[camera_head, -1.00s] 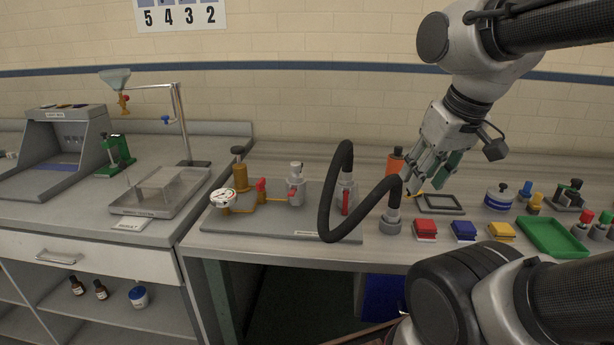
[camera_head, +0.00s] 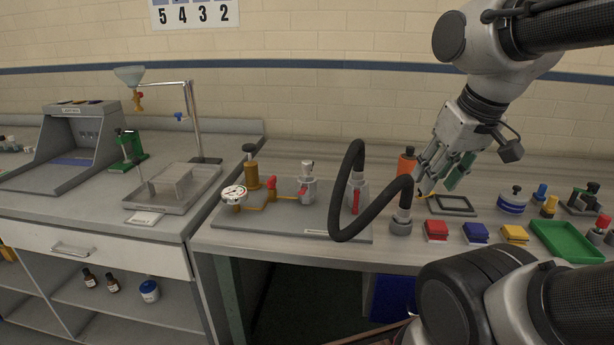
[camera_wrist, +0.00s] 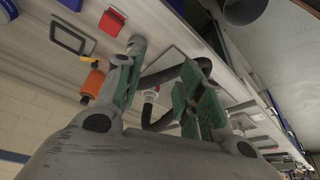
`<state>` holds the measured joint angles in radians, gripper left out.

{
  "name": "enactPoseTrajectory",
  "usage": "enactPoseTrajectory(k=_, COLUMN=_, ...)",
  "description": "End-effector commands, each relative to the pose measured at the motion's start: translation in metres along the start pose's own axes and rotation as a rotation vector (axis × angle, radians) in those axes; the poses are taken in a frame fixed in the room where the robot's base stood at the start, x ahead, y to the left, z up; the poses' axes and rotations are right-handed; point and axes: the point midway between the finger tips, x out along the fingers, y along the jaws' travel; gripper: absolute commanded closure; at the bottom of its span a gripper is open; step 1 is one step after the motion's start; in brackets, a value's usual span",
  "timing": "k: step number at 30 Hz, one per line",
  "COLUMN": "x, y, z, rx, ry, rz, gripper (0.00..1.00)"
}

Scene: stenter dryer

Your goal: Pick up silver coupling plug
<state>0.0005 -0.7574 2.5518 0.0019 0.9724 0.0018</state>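The silver coupling plug (camera_head: 401,223) stands upright on the bench at the right end of a thick black hose (camera_head: 352,200). The hose arches left to a silver fitting with a red lever (camera_head: 356,200) on the grey plate. My gripper (camera_head: 440,180) is open and empty, above and to the right of the plug, with its green-padded fingers apart. In the wrist view my open gripper (camera_wrist: 160,72) shows with a silver cylinder (camera_wrist: 137,45), apparently the plug, beyond the left fingertip. The hose (camera_wrist: 160,78) is partly hidden behind the fingers.
The grey plate (camera_head: 330,233) carries a gauge (camera_head: 234,193), brass pipes and valves. An orange bottle (camera_head: 406,163) stands behind the plug. Red (camera_head: 436,230), blue (camera_head: 475,232) and yellow (camera_head: 514,233) blocks and a green tray (camera_head: 565,241) lie to the right.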

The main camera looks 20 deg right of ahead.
Motion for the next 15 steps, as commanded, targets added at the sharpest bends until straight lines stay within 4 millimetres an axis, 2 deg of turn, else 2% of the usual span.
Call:
enactPoseTrajectory(k=4, x=0.000, y=0.000, z=0.000, rx=0.000, ry=0.000, rz=0.000, gripper=0.62)
enactPoseTrajectory(k=6, x=0.000, y=-0.001, z=0.000, rx=-0.003, ry=0.000, rz=-0.001, gripper=0.50)
enactPoseTrajectory(k=8, x=0.002, y=-0.004, z=-0.001, rx=-0.019, ry=-0.006, rz=-0.008, gripper=0.49)
enactPoseTrajectory(k=13, x=0.029, y=-0.025, z=-0.009, rx=-0.126, ry=-0.132, rz=-0.030, gripper=0.49)
enactPoseTrajectory(k=15, x=0.044, y=-0.032, z=-0.020, rx=-0.211, ry=-0.190, rz=-0.009, gripper=0.49)
